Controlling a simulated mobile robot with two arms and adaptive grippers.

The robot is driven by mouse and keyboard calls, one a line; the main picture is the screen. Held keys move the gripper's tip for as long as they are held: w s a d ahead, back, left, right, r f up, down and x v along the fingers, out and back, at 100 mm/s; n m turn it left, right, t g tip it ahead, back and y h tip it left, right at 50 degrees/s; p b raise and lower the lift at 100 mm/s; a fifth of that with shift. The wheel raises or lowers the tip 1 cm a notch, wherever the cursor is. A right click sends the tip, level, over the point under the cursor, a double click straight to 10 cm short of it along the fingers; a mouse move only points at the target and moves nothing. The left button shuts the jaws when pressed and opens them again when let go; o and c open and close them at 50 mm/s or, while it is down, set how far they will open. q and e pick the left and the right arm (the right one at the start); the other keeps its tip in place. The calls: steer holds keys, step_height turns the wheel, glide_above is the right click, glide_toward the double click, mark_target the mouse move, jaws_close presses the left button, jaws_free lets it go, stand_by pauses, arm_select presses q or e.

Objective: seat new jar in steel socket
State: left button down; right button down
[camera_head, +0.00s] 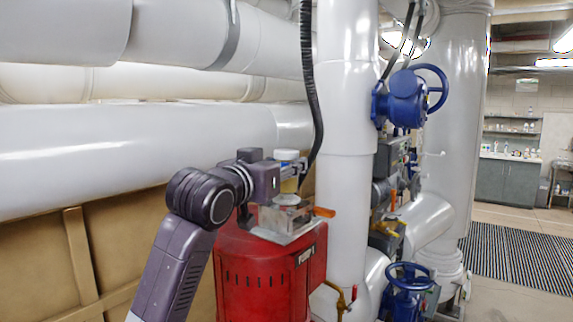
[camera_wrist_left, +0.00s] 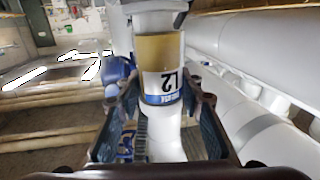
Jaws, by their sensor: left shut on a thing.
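The jar (camera_head: 289,184) has a pale lid and a yellowish body. It stands about upright in my left gripper (camera_head: 286,172), which is shut around it. In the left wrist view the jar (camera_wrist_left: 160,65) shows between the two fingers, with an upside-down label reading L2 and a blue band. The steel socket (camera_head: 287,214) is on a plate on top of the red machine (camera_head: 262,278), directly below the jar. The jar's lower end is at the socket's top; I cannot tell whether it is inside or just above. My right gripper is not in view.
A thick white vertical pipe (camera_head: 347,120) stands close right of the socket, with a black hose (camera_head: 311,80) hanging beside it. An orange handle (camera_head: 325,212) sticks out by the socket. Blue valves (camera_head: 405,98) are further right. Large horizontal pipes (camera_head: 130,150) run behind my arm.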

mark_target(287, 188)
arm_select(q)
steer(key=shift+f+b, duration=0.35)
steer(key=shift+f, duration=0.3)
steer(key=shift+f, duration=0.1)
steer(key=shift+s+f+b, duration=0.1)
steer(key=shift+f+b, duration=1)
steer(key=shift+f, duration=0.8)
stand_by(1.2)
stand_by(0.3)
steer(key=c, duration=0.8)
jaws_free()
